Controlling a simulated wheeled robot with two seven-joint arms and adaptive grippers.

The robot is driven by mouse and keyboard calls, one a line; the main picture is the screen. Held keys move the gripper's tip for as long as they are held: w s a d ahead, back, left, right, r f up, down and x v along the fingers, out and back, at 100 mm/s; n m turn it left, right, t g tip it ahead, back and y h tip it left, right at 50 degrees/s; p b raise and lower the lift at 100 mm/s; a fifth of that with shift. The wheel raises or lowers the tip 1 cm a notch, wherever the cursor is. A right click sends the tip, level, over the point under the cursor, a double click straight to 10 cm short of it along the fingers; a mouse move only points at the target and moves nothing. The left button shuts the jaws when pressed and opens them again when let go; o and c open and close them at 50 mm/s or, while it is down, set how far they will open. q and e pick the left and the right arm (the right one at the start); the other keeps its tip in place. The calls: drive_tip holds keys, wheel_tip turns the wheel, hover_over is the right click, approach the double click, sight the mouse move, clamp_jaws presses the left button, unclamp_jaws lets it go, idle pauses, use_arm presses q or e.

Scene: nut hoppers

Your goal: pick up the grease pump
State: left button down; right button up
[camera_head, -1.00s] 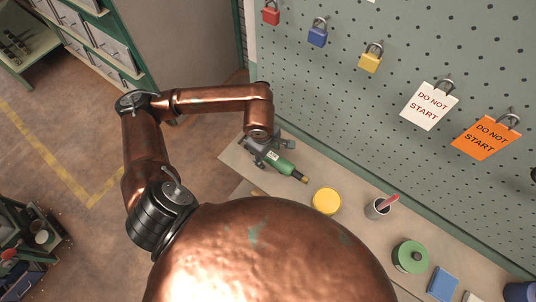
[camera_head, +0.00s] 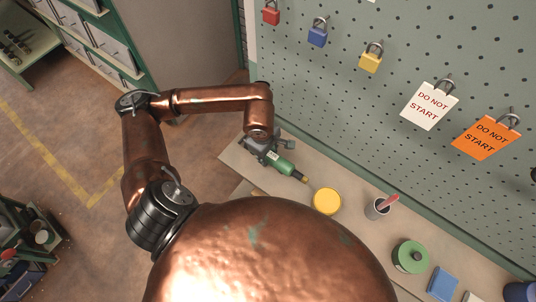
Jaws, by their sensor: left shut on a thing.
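The grease pump (camera_head: 281,165) is a green cylinder with a pale label and a dark, brass-tipped end pointing to the lower right. It lies over the left part of the bench, below the pegboard. My left gripper (camera_head: 265,151) is at the pump's upper-left end and is shut on it. The gripper hides that end of the pump. I cannot tell whether the pump touches the bench top. My right gripper is not in view.
The bench (camera_head: 318,230) also holds a yellow round lid (camera_head: 327,201), a grey cup (camera_head: 377,209) with a red-handled item, a green round tin (camera_head: 410,257) and a blue block (camera_head: 442,284). The pegboard (camera_head: 330,110) rises behind, with padlocks and tags.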

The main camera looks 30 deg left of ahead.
use_arm(q)
drive_tip(key=shift+r, duration=0.1)
drive_tip(key=shift+w+r, duration=0.1)
drive_tip(key=shift+r, duration=0.35)
wheel_tip(320, 180, up, 2)
drive_tip(key=shift+r, duration=0.15)
drive_tip(key=a+r, duration=0.1)
drive_tip(key=s+a+r, duration=0.1)
drive_tip(key=a+r, duration=0.2)
drive_tip(key=r, duration=0.1)
drive_tip(key=shift+s+a, duration=0.3)
drive_tip(key=shift+s, duration=0.05)
drive_tip(key=s+a+r+p, duration=0.3)
drive_tip(key=a+r+p, duration=0.1)
drive_tip(key=a, duration=0.4)
drive_tip(key=shift+s+a+r, duration=0.2)
drive_tip(key=shift+s+r, duration=0.05)
drive_tip(key=shift+r, duration=0.15)
